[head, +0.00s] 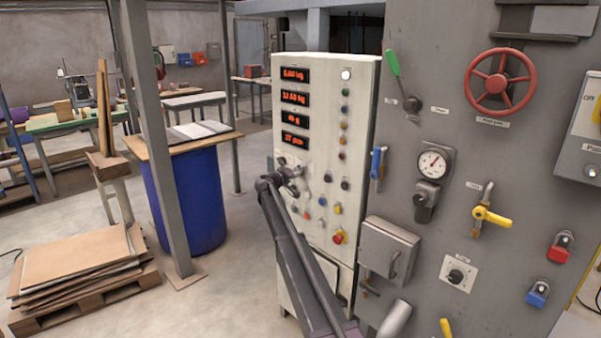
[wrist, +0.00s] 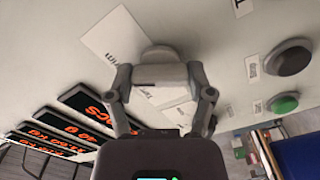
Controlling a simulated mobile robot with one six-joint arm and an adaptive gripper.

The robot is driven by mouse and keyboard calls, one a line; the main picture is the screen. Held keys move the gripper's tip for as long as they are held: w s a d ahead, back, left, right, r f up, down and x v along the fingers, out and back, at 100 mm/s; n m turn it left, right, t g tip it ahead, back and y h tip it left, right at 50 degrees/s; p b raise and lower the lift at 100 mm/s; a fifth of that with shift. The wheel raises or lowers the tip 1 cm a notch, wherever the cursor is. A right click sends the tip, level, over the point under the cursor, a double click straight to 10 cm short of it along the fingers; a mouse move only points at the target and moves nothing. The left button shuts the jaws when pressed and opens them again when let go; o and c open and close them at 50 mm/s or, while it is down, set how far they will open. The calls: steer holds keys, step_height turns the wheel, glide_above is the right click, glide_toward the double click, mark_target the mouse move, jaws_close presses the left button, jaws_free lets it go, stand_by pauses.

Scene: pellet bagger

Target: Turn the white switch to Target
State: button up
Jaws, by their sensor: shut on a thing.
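The white switch (wrist: 162,72) is a pale rounded knob on the light panel in the wrist view. My gripper (wrist: 162,85) has a finger on each side of it and is shut on it. White labels lie around the knob; one at upper left (wrist: 115,38) is partly readable, and smaller ones below are partly hidden by the fingers, so I cannot tell which position the switch points to. In the head view my gripper (head: 287,178) is at the left part of the white control cabinet (head: 362,85), below the red displays, and it hides the switch.
Red number displays (head: 295,97) sit above my gripper. Several buttons and a red-and-yellow emergency stop (head: 339,237) are to the right and below. The grey panel to the right carries a red handwheel (head: 500,80) and levers. A blue drum (head: 190,200) stands left.

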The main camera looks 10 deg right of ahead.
steer(key=shift+n, duration=0.3)
steer(key=n, duration=1.1)
steer(key=shift+w, duration=0.1)
stand_by(0.5)
steer(key=o, duration=1.1)
steer(key=shift+a, duration=0.1)
steer(key=v, duration=1.2)
